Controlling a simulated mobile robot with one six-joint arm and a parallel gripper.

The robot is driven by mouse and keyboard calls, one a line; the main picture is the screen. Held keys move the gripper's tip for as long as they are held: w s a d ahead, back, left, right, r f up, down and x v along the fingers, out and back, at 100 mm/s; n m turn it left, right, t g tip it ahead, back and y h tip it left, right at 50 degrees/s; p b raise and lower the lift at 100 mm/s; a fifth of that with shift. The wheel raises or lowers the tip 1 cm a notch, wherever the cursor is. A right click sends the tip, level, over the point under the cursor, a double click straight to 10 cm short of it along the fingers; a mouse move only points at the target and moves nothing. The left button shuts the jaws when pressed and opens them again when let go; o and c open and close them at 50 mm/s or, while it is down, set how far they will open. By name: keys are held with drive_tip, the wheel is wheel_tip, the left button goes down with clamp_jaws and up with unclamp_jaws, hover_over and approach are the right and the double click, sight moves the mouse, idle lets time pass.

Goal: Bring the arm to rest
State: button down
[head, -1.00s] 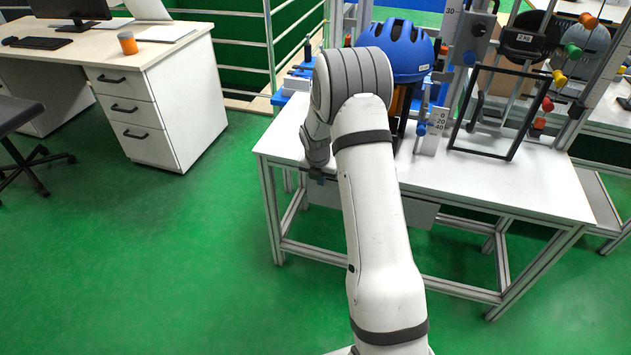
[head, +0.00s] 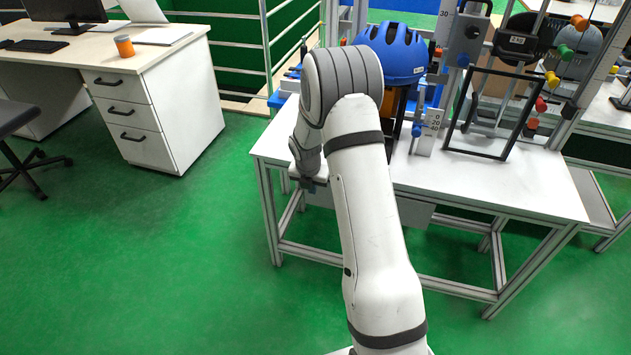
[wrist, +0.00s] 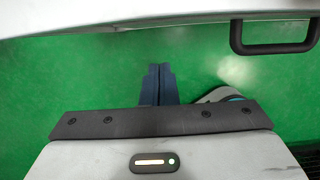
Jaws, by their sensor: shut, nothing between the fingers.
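My gripper (wrist: 158,84) shows in the wrist view with its two dark fingers together, nothing between them, over green floor. In the head view my white arm reaches up from the bottom and bends down at the left front of the white table. The gripper (head: 309,186) is small and partly hidden there, near the table's front left edge. I cannot tell whether it touches the table.
The white table (head: 490,190) carries a blue helmet (head: 393,52) on a stand and a black frame (head: 497,112). A white desk (head: 165,57) with drawers stands at the left. Green floor (head: 130,260) is clear between them. A dark handle (wrist: 272,48) shows in the wrist view.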

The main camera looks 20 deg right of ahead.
drive_tip(key=s+a+r+m+p, duration=0.15)
drive_tip(key=s+r+m, duration=0.3)
drive_tip(key=r, duration=0.45)
drive_tip(key=s+a+r+m+p, duration=0.1)
drive_tip(key=s+r+m+p, duration=0.25)
drive_tip(key=s+r, duration=0.4)
drive_tip(key=s+a+r+m+p, duration=0.1)
drive_tip(key=s+r+m, duration=0.3)
drive_tip(key=r, duration=0.7)
drive_tip(key=s+a+r+m+p, duration=0.1)
drive_tip(key=s+r+m, duration=0.3)
drive_tip(key=s+m, duration=0.4)
drive_tip(key=s+a+r+m+y+p, duration=0.1)
drive_tip(key=s+r+m+p, duration=0.2)
drive_tip(key=s+m, duration=0.6)
drive_tip(key=shift+s+a+r+y+p, duration=0.15)
drive_tip(key=shift+s+r+y+p, duration=0.2)
drive_tip(key=shift+r, duration=0.4)
